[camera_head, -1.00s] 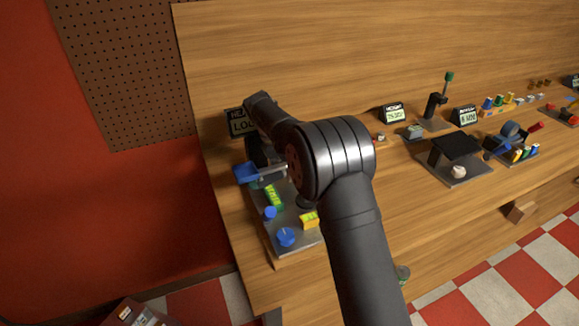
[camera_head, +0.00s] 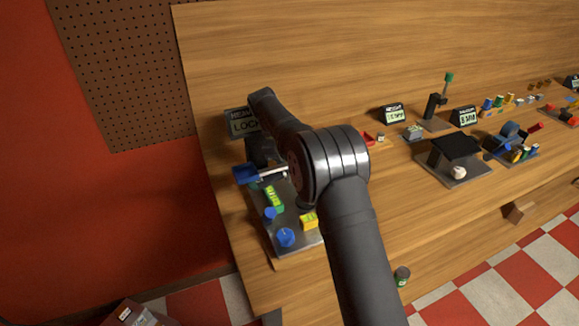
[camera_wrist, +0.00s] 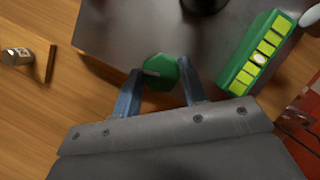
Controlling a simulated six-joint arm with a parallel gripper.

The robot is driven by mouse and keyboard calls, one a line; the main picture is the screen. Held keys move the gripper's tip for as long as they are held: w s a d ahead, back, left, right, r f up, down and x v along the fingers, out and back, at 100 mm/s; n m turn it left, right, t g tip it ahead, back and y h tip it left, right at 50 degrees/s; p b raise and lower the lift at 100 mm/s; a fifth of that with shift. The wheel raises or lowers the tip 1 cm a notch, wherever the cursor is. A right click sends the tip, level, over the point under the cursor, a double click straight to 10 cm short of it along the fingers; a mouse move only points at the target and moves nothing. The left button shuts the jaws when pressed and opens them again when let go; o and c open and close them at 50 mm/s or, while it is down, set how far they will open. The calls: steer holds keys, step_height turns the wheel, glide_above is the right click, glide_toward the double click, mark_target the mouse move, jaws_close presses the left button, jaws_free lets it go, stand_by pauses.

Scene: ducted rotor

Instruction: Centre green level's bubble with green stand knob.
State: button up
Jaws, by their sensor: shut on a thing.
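The green stand knob (camera_wrist: 160,72) sits between the two blue fingers of my gripper (camera_wrist: 158,88) at the plate's edge in the wrist view. My gripper is shut on it. The green level (camera_wrist: 244,72) lies to the right on the dark plate, with yellow segments along its top. Its pale bubble (camera_wrist: 260,58) is near the middle of the row, slightly toward the lower end. In the head view a green level (camera_head: 273,197) shows left of my arm. My arm hides the gripper and the green knob there.
Blue knobs (camera_head: 286,237) and a yellow block (camera_head: 309,220) are on the same stand plate. A display reading LOCK (camera_head: 243,122) stands behind. In the wrist view, a metal cylinder (camera_wrist: 17,56) and a thin dark bar (camera_wrist: 52,63) lie on the wood at left.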

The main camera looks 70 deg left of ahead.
steer(key=o, duration=1)
steer(key=shift+a+r, duration=0.1)
steer(key=shift+r, duration=0.05)
steer(key=shift+v, duration=3.6)
steer(key=x, duration=0.7)
steer(key=shift+f, duration=0.25)
